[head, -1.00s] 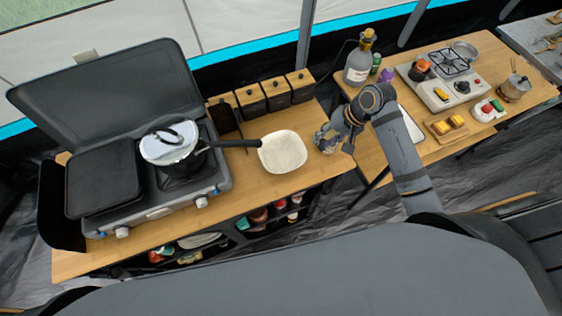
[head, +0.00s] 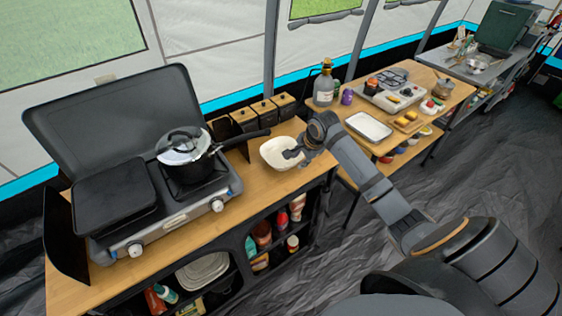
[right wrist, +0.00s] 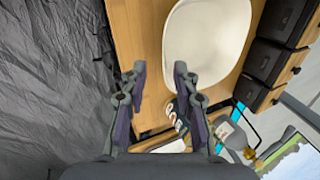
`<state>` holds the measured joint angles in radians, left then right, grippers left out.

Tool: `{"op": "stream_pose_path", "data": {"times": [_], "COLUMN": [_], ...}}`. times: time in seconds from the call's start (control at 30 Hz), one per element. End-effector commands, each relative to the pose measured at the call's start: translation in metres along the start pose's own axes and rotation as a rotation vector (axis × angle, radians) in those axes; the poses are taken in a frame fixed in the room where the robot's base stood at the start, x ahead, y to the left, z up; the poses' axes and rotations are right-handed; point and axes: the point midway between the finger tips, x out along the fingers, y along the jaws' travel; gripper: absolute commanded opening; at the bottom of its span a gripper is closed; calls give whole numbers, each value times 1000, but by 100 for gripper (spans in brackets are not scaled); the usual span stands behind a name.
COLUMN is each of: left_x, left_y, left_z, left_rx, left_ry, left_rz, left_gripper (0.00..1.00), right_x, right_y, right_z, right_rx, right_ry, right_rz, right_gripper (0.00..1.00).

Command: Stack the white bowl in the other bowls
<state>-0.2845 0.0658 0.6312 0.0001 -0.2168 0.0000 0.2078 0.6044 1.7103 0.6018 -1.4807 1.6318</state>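The white bowl (head: 273,156) sits on the wooden counter, right of the camping stove. My right gripper (head: 292,153) is at the bowl's right side and covers part of its rim in the head view. In the right wrist view the bowl (right wrist: 208,40) lies just beyond the fingertips, mostly to the right. The right gripper's fingers (right wrist: 160,68) are apart with nothing between them. I cannot tell whether a finger touches the rim. My left gripper is not in view. I cannot clearly make out the other bowls; small coloured round items (head: 388,157) sit on the right table's lower shelf.
A pot (head: 190,165) stands on the stove, its long handle reaching toward the bowl. Several dark boxes (head: 264,111) line the counter's back.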

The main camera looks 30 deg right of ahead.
Motion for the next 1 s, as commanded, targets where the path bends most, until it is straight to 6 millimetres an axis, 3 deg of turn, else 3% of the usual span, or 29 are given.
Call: {"op": "stream_pose_path", "data": {"times": [0.33, 0.6, 0.83, 1.0], "left_x": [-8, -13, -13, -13], "left_y": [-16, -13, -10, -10], "left_z": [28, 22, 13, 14], "left_rx": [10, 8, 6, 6], "left_ry": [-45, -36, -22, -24], "left_rz": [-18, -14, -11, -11], "left_gripper": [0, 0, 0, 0], "right_x": [24, 63, 65, 65], "right_y": [-4, -6, -6, -6], "right_z": [2, 1, 1, 1], "right_rx": [1, -3, -5, -4], "right_ry": [-4, -1, 0, 0], "right_rz": [0, 1, 0, 0], "right_gripper": [30, 30, 30, 7]}}
